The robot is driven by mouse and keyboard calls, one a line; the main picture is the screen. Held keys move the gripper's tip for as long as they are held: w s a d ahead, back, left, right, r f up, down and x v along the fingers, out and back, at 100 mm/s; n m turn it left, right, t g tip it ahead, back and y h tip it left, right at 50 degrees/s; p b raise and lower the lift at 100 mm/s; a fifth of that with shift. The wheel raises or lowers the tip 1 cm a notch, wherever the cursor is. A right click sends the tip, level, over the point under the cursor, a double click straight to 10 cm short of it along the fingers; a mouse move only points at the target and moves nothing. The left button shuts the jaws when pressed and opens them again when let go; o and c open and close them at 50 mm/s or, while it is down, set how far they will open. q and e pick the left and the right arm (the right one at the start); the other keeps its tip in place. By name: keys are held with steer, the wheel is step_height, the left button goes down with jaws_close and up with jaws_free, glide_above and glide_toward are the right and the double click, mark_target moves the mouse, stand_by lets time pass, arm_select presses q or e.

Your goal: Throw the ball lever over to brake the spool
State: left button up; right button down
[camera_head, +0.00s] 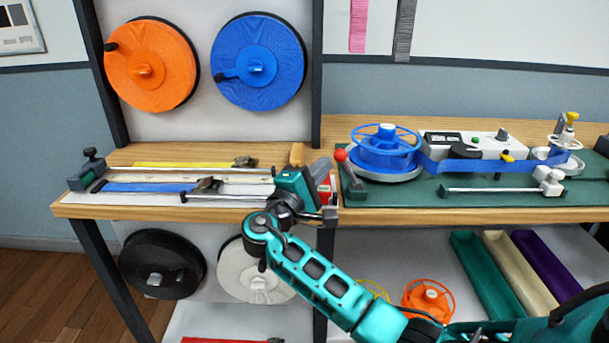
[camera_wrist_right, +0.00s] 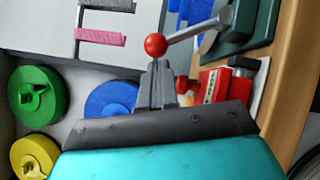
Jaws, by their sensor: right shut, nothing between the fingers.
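The ball lever has a red ball (camera_head: 340,155) on a grey arm and stands at the left end of the green base plate (camera_head: 430,191). The blue spool (camera_head: 384,156) sits on a round turntable just right of it, with blue strap running off to the right. My right gripper (camera_head: 324,167) is shut and empty, just left of the ball. In the right wrist view the red ball (camera_wrist_right: 155,45) shows right at the tips of my shut fingers (camera_wrist_right: 158,68); I cannot tell whether they touch. My left gripper is not in view.
A clamp rail with straps (camera_head: 230,170) fills the left bench. A white control box (camera_head: 470,146) stands behind the strap. Large orange (camera_head: 150,66) and blue (camera_head: 258,58) reels hang on the panel behind.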

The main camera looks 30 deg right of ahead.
mark_target(342, 151)
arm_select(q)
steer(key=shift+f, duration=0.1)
arm_select(e)
steer(key=shift+s+d+r, duration=0.1)
steer(key=shift+d, duration=0.15)
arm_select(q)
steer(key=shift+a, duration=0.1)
arm_select(e)
steer(key=shift+r, duration=0.1)
